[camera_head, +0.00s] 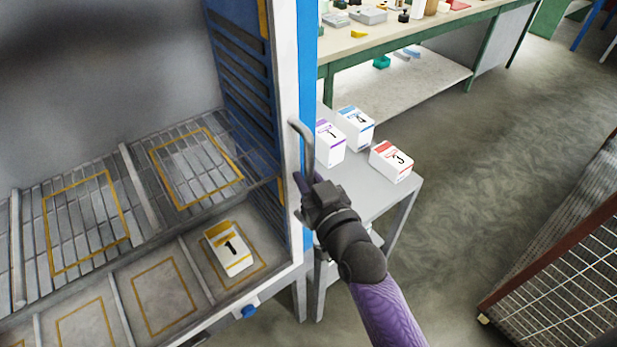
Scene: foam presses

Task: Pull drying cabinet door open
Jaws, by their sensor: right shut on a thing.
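The drying cabinet (307,60) fills the left side, with a blue side and a pale upright front edge (288,90). A grey curved handle (305,140) stands out from this edge. My right gripper (308,190) is shut on the handle at its lower part, and my purple arm reaches it from below. The cabinet's inside shows, but I cannot tell whether a clear door pane stands in front of it. My left gripper is not in view.
Inside are a wire shelf (140,200) and a lower shelf holding a yellow-and-white box (229,249). A small grey table (365,185) with white boxes (391,161) stands right of the cabinet. A wire-sided cart (565,265) is at far right. Open floor (470,180) lies between.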

